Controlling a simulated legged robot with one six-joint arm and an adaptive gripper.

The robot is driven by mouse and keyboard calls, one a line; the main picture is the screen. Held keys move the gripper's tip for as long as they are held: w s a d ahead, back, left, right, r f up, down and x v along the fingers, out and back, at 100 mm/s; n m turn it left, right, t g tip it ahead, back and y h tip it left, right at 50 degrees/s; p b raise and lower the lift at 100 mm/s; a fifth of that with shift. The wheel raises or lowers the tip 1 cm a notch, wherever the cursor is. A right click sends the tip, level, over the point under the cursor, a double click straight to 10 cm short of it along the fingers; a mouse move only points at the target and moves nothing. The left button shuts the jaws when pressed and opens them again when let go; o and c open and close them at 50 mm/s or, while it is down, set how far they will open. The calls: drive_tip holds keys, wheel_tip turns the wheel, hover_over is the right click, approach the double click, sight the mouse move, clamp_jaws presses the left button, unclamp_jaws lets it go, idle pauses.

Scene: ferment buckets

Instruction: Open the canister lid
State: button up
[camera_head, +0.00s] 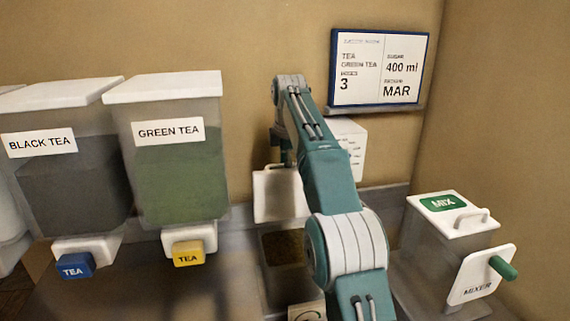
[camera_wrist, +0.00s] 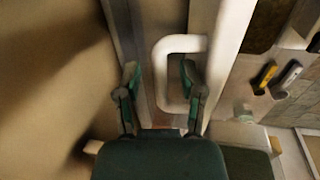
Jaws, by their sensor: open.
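The canister (camera_head: 283,285) stands behind my arm in the head view, with brown grainy contents showing in its opening. Its white lid (camera_head: 279,196) stands raised, like an upright panel, at the opening's back edge. In the wrist view the lid (camera_wrist: 228,60) is a pale slanted band with a white loop handle (camera_wrist: 160,70) on its left side. My gripper (camera_wrist: 160,92) is open. The handle's lower part lies between the fingers, close to the right finger; I cannot tell whether they touch. In the head view my gripper is mostly hidden behind the lid.
A black tea dispenser (camera_head: 72,185) and a green tea dispenser (camera_head: 180,175) stand left. A mixer box (camera_head: 445,260) with a green-knobbed handle stands right. A white measuring container (camera_head: 352,150) is behind my arm. A recipe board (camera_head: 380,68) hangs on the wall close behind.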

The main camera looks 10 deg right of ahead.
sight(290, 176)
drive_tip(key=shift+s+r, duration=0.25)
drive_tip(key=shift+s, duration=0.9)
drive_tip(key=shift+s+f, duration=0.1)
drive_tip(key=shift+s, duration=1.4)
drive_tip(key=s+f, duration=0.9)
drive_tip(key=s, duration=0.4)
wheel_tip(290, 176, up, 10)
drive_tip(key=s, duration=0.2)
drive_tip(key=s+f+m+t, duration=0.1)
drive_tip(key=s+f+m, duration=0.1)
drive_tip(key=s+m, duration=0.6)
drive_tip(key=shift+s+a+f+t, duration=0.2)
drive_tip(key=shift+s+f+t, duration=0.1)
drive_tip(key=shift+s, duration=0.8)
